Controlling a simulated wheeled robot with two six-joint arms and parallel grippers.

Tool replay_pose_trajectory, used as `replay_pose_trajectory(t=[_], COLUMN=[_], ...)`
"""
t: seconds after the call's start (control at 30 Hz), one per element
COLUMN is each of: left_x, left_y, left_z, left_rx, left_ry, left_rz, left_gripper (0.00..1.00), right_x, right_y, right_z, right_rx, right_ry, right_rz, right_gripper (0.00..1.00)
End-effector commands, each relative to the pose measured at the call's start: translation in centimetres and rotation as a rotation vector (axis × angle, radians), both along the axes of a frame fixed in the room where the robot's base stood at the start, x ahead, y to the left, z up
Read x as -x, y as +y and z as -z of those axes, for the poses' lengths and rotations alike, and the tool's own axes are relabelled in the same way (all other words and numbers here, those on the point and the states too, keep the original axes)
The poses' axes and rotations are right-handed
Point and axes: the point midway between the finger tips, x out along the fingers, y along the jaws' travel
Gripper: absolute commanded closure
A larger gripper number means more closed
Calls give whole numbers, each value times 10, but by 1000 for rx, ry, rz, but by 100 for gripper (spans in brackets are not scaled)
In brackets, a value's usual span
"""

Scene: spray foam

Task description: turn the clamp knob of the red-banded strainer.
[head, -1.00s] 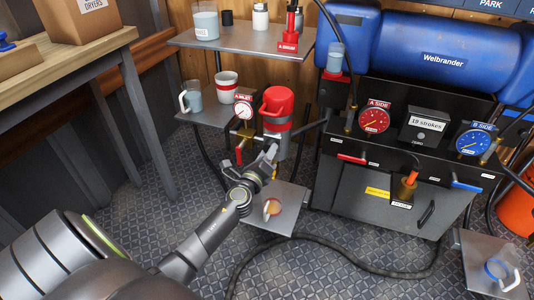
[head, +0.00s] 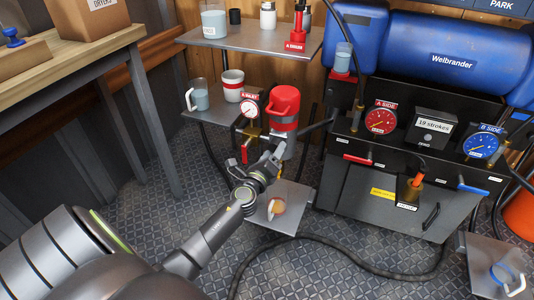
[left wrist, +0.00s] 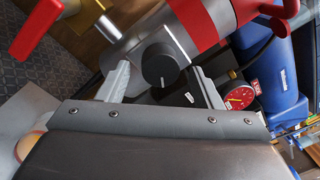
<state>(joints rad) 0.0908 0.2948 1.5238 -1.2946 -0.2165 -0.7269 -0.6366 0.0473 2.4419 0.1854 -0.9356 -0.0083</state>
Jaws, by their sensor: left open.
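The red-banded strainer (head: 284,122), with a red top and a grey body, stands behind my left gripper in the head view. In the left wrist view its grey and red body (left wrist: 204,22) runs across the top. Its round black clamp knob (left wrist: 160,65) faces the camera there; I cannot make it out in the head view. My left gripper (head: 262,168) is open and empty, just in front of the strainer's lower part. In the left wrist view the fingers (left wrist: 161,82) lie either side of the knob, with gaps; contact is not visible. My right gripper is out of view.
A gauge (head: 249,107) and a red valve handle (head: 245,153) are close left of the strainer. A small tray (head: 296,205) with a cup is below the gripper. The black machine (head: 350,190) stands to the right. A hose (head: 340,258) lies on the floor.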

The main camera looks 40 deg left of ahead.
Motion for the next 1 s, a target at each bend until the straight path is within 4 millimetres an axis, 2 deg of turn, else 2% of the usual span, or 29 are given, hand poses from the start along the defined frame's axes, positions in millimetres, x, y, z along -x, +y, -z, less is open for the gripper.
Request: replay_pose_trajectory(t=[0.1,0.23,0.37,0.5,0.63,0.8,1.0], left_x=[10,32,60,89,116,141,158], left_y=[-2,-6,-12,-19,-24,-30,-33], left_z=[1,2,4,6,8,9,10], left_rx=[0,2,2,3,1,2,0], left_ry=[2,3,3,3,3,3,2], left_rz=[-1,-1,-1,-2,-1,0,-1], left_gripper=[40,40,40,40,40,40,40], right_x=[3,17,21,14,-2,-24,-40], right_y=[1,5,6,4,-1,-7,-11], right_z=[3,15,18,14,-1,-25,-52], right_rx=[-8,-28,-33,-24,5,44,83], right_ry=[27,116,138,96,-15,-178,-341], right_rz=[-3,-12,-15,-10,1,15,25], right_gripper=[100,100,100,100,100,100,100])
